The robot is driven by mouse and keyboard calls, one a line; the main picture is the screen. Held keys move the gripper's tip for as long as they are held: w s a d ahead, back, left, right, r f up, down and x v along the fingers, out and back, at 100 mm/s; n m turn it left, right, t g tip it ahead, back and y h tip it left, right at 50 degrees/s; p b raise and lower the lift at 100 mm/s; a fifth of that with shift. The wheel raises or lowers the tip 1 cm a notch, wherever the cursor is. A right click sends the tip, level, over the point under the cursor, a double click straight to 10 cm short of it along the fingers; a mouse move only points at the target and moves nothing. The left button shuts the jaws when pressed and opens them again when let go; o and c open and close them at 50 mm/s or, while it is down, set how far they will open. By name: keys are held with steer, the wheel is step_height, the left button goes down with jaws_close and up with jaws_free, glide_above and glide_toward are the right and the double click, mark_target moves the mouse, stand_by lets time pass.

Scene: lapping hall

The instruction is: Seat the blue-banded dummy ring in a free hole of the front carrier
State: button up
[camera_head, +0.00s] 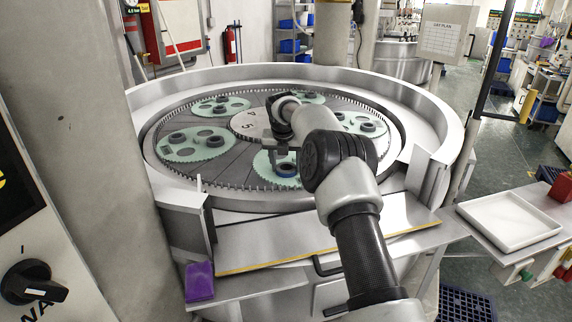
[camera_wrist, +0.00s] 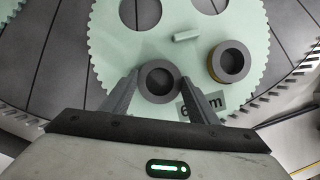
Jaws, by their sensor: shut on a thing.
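My gripper (camera_wrist: 160,77) is shut on a dark grey ring (camera_wrist: 159,92), with one finger on each side of it. In the head view a blue band shows on this ring (camera_head: 286,170) under my gripper. It is over the near part of the pale green toothed front carrier (camera_wrist: 115,50), which is partly hidden by my arm in the head view. I cannot tell whether the ring is in a hole or just above the plate. Empty dark holes (camera_wrist: 141,12) show at the far side of the carrier. A second grey ring with a yellow band (camera_wrist: 229,62) sits on the carrier to the right.
A small pale block (camera_wrist: 186,35) stands up from the carrier between the holes. Other green carriers with rings (camera_head: 196,143) lie around the slotted plate. A raised metal rim (camera_head: 425,115) encloses the plate. A white tray (camera_head: 508,222) stands at right, a purple block (camera_head: 199,282) at front left.

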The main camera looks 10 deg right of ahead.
steer(key=shift+r, duration=0.15)
steer(key=o, duration=1.5)
steer(key=shift+c, duration=0.2)
